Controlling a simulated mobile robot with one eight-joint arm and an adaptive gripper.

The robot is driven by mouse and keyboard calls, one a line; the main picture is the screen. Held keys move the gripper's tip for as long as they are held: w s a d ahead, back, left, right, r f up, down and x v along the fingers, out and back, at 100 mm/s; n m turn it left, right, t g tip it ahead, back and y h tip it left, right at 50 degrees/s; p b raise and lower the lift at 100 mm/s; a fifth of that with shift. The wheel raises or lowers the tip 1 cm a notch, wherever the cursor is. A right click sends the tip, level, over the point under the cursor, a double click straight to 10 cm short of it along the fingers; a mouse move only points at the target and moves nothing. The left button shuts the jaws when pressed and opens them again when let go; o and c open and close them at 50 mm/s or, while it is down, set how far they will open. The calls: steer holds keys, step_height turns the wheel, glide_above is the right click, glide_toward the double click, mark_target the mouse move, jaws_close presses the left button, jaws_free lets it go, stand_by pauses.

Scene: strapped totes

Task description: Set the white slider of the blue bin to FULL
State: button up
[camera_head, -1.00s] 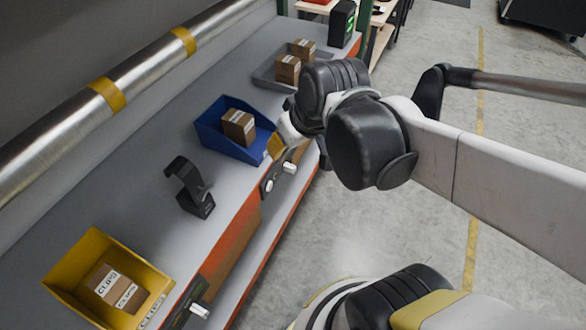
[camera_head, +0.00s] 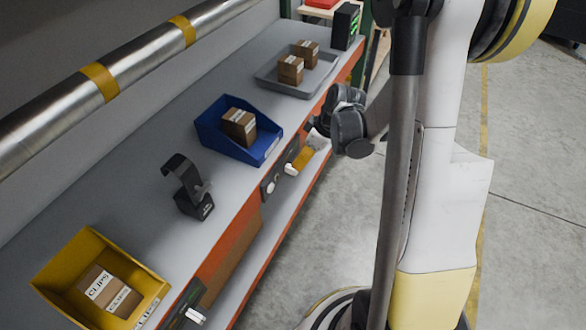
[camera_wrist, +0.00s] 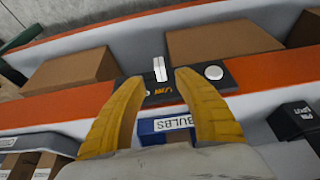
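The blue bin (camera_head: 262,152) holds a brown box and stands on the bench. Its labelled front also shows upside down in the wrist view (camera_wrist: 150,128). Below it, on the bench's front edge, is a dark panel with the white slider (camera_head: 290,169) and a round white knob (camera_head: 270,188). In the wrist view, my gripper (camera_wrist: 158,78) is open, with its yellow fingers on either side of the white slider (camera_wrist: 160,69). Whether they touch it is unclear. Yellow lettering by the slider is too small to read surely. The knob (camera_wrist: 214,72) lies outside the right finger.
A yellow bin (camera_head: 150,282) marked CLIPS has its own panel and white slider (camera_head: 195,316) at lower left. A black stand (camera_head: 187,188) stands between the bins. A grey tray (camera_head: 268,82) with boxes is farther back.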

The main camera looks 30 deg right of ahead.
mark_target(292, 170)
steer(key=b+x, duration=0.2)
steer(key=x, duration=0.5)
jaws_close()
steer(key=shift+d, duration=0.1)
